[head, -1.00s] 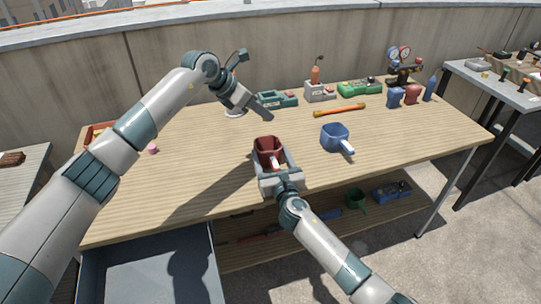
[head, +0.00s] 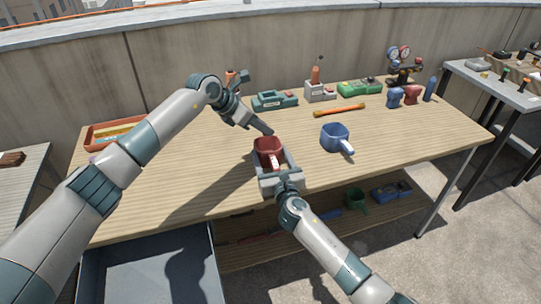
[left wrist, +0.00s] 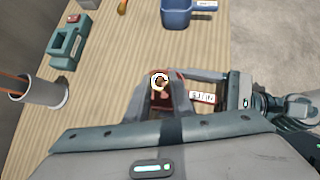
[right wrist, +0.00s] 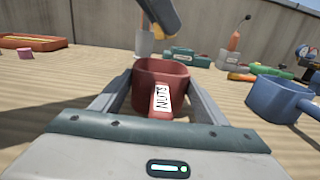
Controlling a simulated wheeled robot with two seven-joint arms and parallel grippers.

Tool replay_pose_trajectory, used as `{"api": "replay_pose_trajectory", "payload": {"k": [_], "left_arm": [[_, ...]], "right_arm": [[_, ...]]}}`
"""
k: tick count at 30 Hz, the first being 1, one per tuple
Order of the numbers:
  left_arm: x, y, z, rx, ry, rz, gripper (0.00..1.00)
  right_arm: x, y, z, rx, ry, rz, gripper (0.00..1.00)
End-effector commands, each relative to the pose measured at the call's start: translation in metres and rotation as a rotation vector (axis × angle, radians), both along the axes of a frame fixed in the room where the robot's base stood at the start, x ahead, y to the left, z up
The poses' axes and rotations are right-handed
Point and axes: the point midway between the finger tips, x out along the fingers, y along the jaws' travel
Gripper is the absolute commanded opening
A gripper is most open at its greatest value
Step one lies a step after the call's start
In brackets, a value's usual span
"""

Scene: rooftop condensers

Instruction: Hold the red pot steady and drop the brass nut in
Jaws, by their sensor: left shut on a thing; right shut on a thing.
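The red pot (head: 267,146) stands upright on the wooden bench, with a "NUTS" label on its handle in the right wrist view (right wrist: 162,97). My right gripper (head: 274,162) is shut on the red pot, one finger along each side. My left gripper (head: 267,131) is above the pot's mouth, pointing down. In the left wrist view it is shut on a small ring-shaped piece, the brass nut (left wrist: 160,81), which shows over the pot's opening.
A blue pot (head: 335,135) stands to the right of the red one. Behind are a teal tool block (head: 274,100), an orange-handled tool (head: 339,110) and a green device (head: 360,88). An orange tray (head: 115,133) is at the left. An open drawer (head: 150,270) juts out at front left.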

Motion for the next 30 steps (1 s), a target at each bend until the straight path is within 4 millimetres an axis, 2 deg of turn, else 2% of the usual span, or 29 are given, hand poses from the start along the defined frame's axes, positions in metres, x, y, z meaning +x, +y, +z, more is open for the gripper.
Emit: {"api": "replay_pose_trajectory", "payload": {"k": [8,9,11,12,23,30], "left_arm": [[0.000,0.000,-0.001,0.000,0.000,0.000,0.00],[0.000,0.000,-0.001,0.000,0.000,0.000,0.26],[0.000,0.000,-0.001,0.000,0.000,0.000,0.40],[0.000,0.000,-0.001,0.000,0.000,0.000,0.43],[-0.001,0.002,0.000,0.000,0.000,0.000,0.43],[-0.007,0.013,0.015,0.000,-0.001,0.001,0.43]], "right_arm": [[0.000,0.000,-0.001,0.000,0.001,0.000,0.44],[0.000,0.000,-0.001,0.000,0.001,0.000,0.44],[0.000,0.000,-0.001,0.000,0.001,0.000,0.44],[0.000,0.000,-0.001,0.000,0.001,0.000,0.44],[0.000,0.000,-0.001,0.000,0.001,0.000,0.44],[0.000,0.000,-0.001,0.000,0.001,0.000,0.44]]}}
